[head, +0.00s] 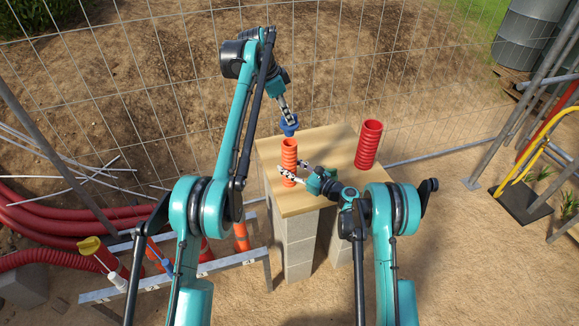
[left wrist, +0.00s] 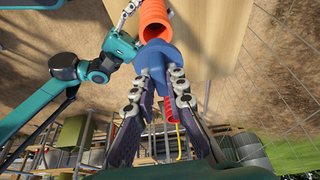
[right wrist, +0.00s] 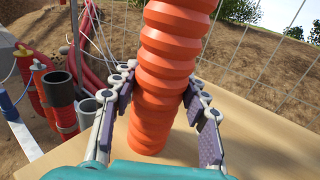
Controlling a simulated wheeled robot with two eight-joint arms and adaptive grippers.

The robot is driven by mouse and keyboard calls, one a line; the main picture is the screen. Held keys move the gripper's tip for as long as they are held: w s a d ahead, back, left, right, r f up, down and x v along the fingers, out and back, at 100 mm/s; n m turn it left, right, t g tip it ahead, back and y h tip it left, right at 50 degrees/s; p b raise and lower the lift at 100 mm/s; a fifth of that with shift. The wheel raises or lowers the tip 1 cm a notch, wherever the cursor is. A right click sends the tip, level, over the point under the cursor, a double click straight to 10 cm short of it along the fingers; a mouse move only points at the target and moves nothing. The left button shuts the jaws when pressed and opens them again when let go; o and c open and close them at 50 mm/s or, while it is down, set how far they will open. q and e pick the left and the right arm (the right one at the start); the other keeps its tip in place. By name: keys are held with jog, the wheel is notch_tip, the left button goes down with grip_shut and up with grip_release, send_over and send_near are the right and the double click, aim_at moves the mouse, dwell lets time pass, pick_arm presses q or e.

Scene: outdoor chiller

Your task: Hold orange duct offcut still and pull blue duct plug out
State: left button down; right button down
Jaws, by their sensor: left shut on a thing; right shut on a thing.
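The orange duct offcut (head: 289,155) stands upright on the wooden tabletop and is ribbed. My right gripper (head: 290,175) is shut on its lower part, one finger on each side, as the right wrist view shows (right wrist: 160,78). The blue duct plug (head: 289,128) is just above the offcut's top, and a thin gap seems to show between them in the head view. My left gripper (head: 285,110) comes from above and is shut on the plug.
A wider red ribbed duct (head: 368,145) stands on the right of the wooden tabletop (head: 325,150), which rests on grey blocks (head: 299,245). A mesh fence (head: 400,60) is behind. Red pipes and a metal rack (head: 150,285) are at the left.

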dwell(0.4)
jog(key=c, duration=0.7)
grip_release()
jog(key=v, duration=1.2)
jog(key=shift+s, duration=0.1)
